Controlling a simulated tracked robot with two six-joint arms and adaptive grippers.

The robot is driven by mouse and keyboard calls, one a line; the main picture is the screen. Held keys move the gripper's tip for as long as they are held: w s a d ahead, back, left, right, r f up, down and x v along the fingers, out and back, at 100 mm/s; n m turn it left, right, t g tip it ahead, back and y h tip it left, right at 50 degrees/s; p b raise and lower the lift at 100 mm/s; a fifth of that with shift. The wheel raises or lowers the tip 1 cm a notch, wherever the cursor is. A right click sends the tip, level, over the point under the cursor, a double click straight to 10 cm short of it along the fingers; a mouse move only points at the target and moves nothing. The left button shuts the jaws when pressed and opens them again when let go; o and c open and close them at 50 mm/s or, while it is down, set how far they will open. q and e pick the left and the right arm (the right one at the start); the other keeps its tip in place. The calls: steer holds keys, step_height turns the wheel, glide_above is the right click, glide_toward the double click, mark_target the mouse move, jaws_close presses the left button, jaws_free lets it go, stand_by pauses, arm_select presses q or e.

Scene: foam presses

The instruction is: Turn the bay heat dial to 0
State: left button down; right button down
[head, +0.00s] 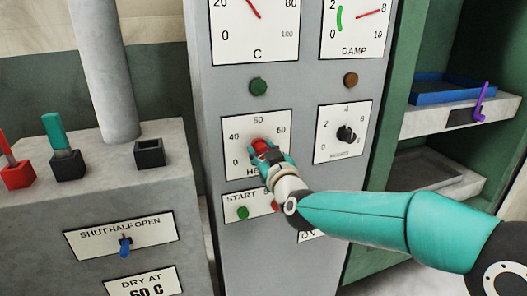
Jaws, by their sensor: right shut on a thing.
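A grey control panel (207,90) stands in the middle of the head view. On it is a dial plate (234,124) marked 40, 50 and 60, with a label beginning "HE" that is partly covered. Its red knob (262,146) shows between the fingers of my right gripper (266,152), which is shut on it. The gripper hides the knob's pointer and the plate's lower right, so the setting cannot be read. My left gripper is not in view.
A second dial with a black knob (346,133) is to the right. Below the gripper, a START plate has a green button (243,213). Gauges sit above. Shelves with a blue tray (440,97) stand at right.

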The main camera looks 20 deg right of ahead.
steer(key=c, duration=0.8)
jaws_free()
steer(key=shift+f, duration=0.4)
steer(key=shift+o, duration=0.2)
steer(key=shift+r, duration=0.15)
steer(key=s, duration=1.2)
steer(key=shift+d, duration=0.2)
